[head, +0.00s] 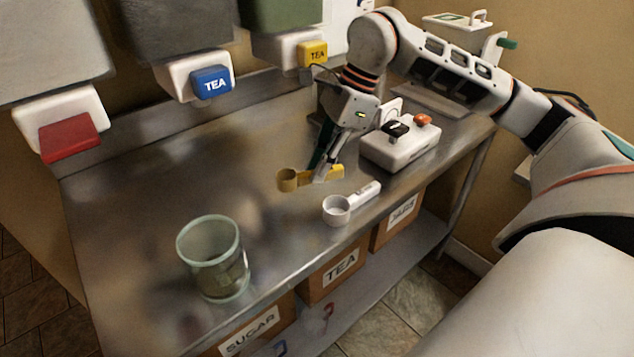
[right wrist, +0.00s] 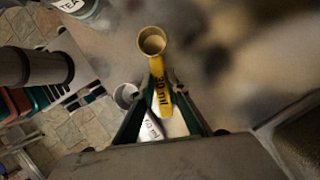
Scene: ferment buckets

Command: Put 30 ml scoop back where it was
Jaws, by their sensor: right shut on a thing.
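The yellow 30 ml scoop (head: 288,180) has its round cup pointing left in the head view and its handle to the right. My right gripper (head: 323,176) is shut on its handle from above. In the right wrist view the scoop (right wrist: 152,42) shows its cup beyond the fingertips, and "30 ml" reads on the handle between the fingers. I cannot tell whether the scoop touches the steel table (head: 130,195) or hangs just above it. A white scoop (head: 338,211) lies next to it, nearer the table's front edge. My left gripper is not in view.
A clear greenish beaker (head: 212,258) stands at the front left. A white box with black and orange knobs (head: 400,147) stands at the right. Dispensers with red (head: 70,137), blue (head: 211,83) and yellow (head: 312,53) taps hang at the back. The left-middle tabletop is clear.

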